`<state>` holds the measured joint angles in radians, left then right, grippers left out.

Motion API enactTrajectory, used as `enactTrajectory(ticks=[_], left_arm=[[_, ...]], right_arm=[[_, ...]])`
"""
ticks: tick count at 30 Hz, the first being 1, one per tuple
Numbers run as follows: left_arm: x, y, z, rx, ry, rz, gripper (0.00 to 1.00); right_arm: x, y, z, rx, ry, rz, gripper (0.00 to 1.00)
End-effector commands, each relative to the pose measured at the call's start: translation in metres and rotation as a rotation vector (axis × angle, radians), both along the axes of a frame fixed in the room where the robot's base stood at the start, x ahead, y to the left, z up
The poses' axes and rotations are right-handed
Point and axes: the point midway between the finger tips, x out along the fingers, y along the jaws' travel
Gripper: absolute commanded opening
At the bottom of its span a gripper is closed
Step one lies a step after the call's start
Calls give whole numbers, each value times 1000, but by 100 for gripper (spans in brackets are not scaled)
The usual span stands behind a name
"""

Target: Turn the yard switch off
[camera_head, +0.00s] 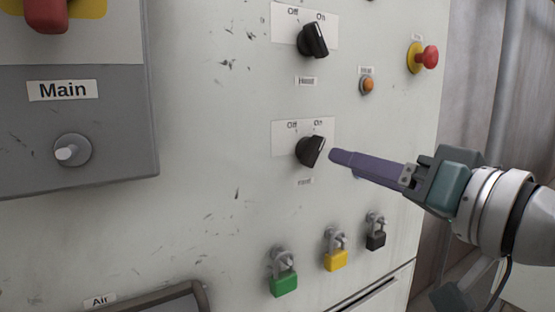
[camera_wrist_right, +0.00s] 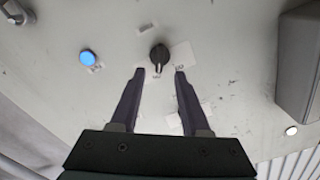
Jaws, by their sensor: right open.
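Two black rotary switches with Off and On plates are on the pale panel in the head view. The lower switch (camera_head: 311,151) has its handle tilted up toward On. The upper switch (camera_head: 313,40) also leans toward On. The small name labels under them are too blurred to read surely. My right gripper (camera_head: 335,157) comes in from the right, its fingertips just right of the lower switch. In the right wrist view the gripper (camera_wrist_right: 158,72) is open, and a black knob (camera_wrist_right: 159,55) lies just beyond and between the fingertips, apart from both. My left gripper is not in view.
Green (camera_head: 284,284), yellow (camera_head: 335,259) and black (camera_head: 376,239) padlocks hang below the lower switch. An orange button (camera_head: 367,85) and a red mushroom button (camera_head: 428,57) are at upper right. A grey Main box (camera_head: 110,110) projects at left. A blue button (camera_wrist_right: 88,57) shows in the wrist view.

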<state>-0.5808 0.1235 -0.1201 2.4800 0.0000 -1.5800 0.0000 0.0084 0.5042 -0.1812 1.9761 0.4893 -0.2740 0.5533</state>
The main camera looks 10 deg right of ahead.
Motion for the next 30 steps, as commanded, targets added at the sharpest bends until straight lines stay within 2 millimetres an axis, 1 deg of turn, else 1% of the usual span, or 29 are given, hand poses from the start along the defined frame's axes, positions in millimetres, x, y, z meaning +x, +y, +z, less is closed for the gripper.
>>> enactTrajectory(ticks=[1,3,6,10,15,23,30], left_arm=[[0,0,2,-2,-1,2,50],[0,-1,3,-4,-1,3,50],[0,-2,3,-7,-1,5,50],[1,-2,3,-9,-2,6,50],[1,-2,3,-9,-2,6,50],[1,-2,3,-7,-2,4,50],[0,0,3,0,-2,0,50]], right_arm=[[10,3,2,2,-2,-2,46],[22,8,2,1,-2,-1,46],[38,14,1,0,-1,-1,46],[53,19,0,-1,1,0,46],[62,23,0,-2,1,0,46],[63,23,-1,-3,1,0,46],[63,23,-1,-3,1,0,20]])
